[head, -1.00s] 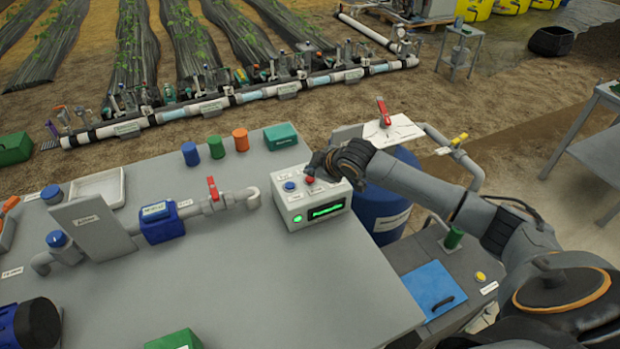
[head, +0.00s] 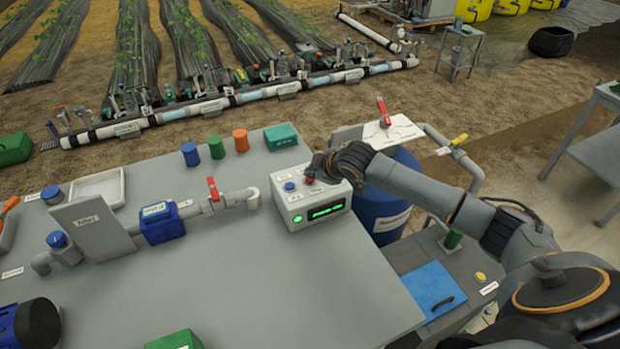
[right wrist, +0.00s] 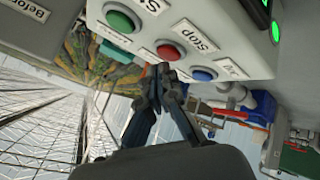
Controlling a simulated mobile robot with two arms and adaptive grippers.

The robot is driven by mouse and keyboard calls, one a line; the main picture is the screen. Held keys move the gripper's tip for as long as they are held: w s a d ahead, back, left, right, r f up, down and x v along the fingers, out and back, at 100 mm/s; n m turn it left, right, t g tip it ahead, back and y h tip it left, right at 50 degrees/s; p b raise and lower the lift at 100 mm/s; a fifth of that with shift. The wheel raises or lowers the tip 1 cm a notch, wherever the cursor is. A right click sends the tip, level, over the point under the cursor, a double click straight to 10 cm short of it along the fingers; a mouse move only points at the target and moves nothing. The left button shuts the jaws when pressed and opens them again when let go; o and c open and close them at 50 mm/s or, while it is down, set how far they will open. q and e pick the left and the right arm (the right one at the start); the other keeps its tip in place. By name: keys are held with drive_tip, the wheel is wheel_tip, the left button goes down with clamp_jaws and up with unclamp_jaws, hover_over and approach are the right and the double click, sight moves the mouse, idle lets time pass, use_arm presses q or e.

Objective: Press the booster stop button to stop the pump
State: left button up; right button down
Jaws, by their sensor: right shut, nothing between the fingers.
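The grey control box (head: 312,213) stands on the bench, with a lit green display (head: 325,211). Its red button (head: 309,181) also shows in the right wrist view (right wrist: 170,51), with a "Stop" label beside it. A green button (right wrist: 121,18) and a blue button (right wrist: 203,74) sit on either side of it. My right gripper (head: 318,170) is over the box's back right part. It is shut and empty, its fingertips (right wrist: 160,72) right by the red button's edge. I cannot tell whether they touch it. In the head view the gripper hides the green button. My left gripper is not in view.
A pipe with a red-handled valve (head: 213,190) runs left of the box. Blue, green and orange caps (head: 240,140) and a teal box (head: 281,136) stand behind it. A blue barrel (head: 385,210) is to the right. The bench front is largely clear.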

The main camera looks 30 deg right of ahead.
sight(312, 181)
drive_tip(key=shift+f, duration=0.6)
idle(0.8)
drive_tip(key=shift+r+p, duration=0.85)
drive_tip(key=shift+p, duration=0.1)
wheel_tip(312, 181, up, 5)
drive_tip(key=p, duration=0.5)
idle(0.6)
